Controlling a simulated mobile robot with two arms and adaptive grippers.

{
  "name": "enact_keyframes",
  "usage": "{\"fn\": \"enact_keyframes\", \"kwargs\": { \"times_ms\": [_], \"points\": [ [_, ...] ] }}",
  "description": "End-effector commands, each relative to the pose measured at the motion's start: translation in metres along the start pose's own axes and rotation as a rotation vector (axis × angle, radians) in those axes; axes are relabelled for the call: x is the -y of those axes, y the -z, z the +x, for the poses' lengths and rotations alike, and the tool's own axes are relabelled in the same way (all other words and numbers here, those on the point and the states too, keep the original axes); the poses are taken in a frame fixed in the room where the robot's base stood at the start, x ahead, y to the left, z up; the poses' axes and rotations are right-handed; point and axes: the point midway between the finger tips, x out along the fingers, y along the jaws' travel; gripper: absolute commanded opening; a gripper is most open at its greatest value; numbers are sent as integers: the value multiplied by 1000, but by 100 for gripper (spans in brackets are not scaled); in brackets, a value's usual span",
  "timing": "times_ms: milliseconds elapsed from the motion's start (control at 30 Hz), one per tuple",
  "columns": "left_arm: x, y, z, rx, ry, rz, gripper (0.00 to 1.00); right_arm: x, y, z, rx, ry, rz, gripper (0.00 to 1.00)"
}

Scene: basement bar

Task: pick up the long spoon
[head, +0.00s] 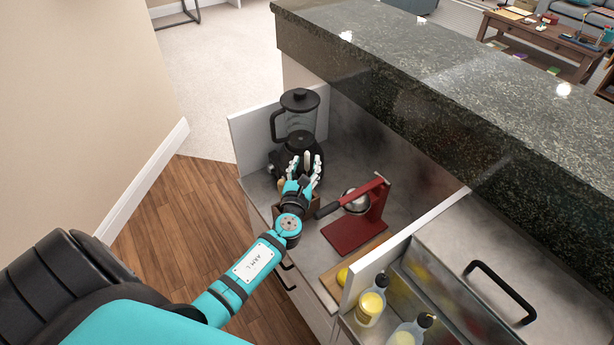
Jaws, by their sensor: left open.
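My left gripper (305,168) is open, with its fingers pointing away over the lower counter in front of the dark blender base. A small brown wooden holder (311,209) is partly hidden behind my wrist, and a pale upright piece shows between the fingers. I cannot tell whether that piece is the long spoon or part of another utensil. No long spoon can be made out clearly. My right gripper is not in view.
A blender (299,112) stands just beyond the gripper. A red citrus press (357,226) stands to its right, its dark handle pointing toward my wrist. A raised granite bar (440,85) runs behind.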

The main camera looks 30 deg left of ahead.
Motion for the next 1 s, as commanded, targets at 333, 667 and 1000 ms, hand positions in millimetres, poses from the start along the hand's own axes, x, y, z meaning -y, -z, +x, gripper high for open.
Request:
{"fn": "enact_keyframes", "kwargs": {
  "times_ms": [333,667,1000],
  "points": [
    [1,-1,17,0,1,0,42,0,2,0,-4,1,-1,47],
    [1,-1,17,0,1,0,5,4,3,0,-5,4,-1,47],
    [1,-1,17,1,1,0,0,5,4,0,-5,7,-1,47]
  ]
}}
